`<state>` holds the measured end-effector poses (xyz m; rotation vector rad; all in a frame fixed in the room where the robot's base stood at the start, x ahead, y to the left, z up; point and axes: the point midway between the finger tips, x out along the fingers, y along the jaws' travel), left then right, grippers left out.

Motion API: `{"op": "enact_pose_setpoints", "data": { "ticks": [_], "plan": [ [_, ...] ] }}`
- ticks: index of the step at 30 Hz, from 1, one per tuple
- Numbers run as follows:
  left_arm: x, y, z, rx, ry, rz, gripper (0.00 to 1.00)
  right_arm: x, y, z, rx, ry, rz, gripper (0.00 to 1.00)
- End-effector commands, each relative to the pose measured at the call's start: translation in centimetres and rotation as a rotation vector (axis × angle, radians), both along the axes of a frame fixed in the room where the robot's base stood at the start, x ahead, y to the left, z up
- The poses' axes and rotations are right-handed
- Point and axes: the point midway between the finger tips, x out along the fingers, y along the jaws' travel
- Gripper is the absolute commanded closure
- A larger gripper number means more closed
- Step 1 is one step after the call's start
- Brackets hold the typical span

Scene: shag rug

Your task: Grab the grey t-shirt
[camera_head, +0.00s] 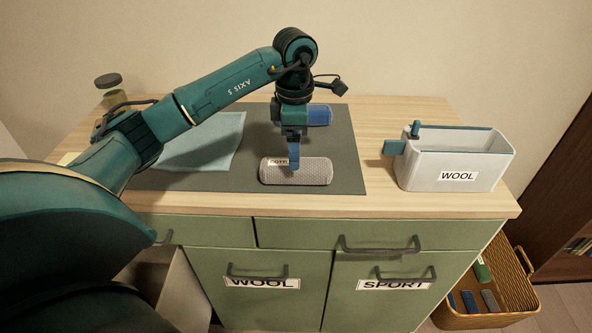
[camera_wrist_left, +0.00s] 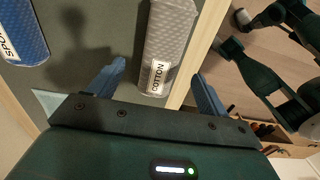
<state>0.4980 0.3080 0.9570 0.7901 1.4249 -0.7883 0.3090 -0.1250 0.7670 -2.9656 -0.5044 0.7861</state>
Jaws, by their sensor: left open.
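The grey t-shirt is rolled up, with a knit-like texture and a COTTON label; this roll (camera_head: 310,171) lies lengthwise near the front edge of the dark mat (camera_head: 345,150). My left gripper (camera_head: 294,165) points down right over its left, labelled part, hiding a bit of it. In the left wrist view the open fingers (camera_wrist_left: 158,85) stand apart on either side of the labelled end of the grey roll (camera_wrist_left: 170,35). I cannot tell whether they touch it. My right gripper is not in view.
A blue roll (camera_head: 320,115), labelled SPORT in the wrist view (camera_wrist_left: 22,30), lies behind the grey one. A light blue cloth (camera_head: 205,150) lies flat at left. A white WOOL bin (camera_head: 470,165) stands at right. A jar (camera_head: 110,88) stands back left. A basket (camera_head: 515,290) is on the floor.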

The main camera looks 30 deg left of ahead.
Motion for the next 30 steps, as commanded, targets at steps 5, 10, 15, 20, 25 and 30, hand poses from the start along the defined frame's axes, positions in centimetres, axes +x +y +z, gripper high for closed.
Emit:
{"op": "enact_pose_setpoints", "data": {
  "ticks": [5,10,15,20,25,30],
  "plan": [
    [0.0,0.0,-1.2,-0.001,0.001,0.0,0.22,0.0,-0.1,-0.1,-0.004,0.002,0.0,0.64],
    [-0.3,0.0,-3.5,-0.002,0.003,0.0,0.22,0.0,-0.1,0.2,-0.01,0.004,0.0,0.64],
    [-0.3,0.0,-5.7,-0.002,0.002,0.001,0.22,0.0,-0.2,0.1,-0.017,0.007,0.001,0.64],
    [-0.3,0.0,-6.2,-0.003,-0.002,0.0,0.22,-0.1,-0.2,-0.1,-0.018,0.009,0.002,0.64],
    [-0.3,0.0,-6.1,-0.003,-0.002,0.0,0.24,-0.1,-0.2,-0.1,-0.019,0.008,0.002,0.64],
    [-0.3,0.0,-6.1,-0.003,-0.002,0.0,0.38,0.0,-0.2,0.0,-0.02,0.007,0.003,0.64]
  ]
}}
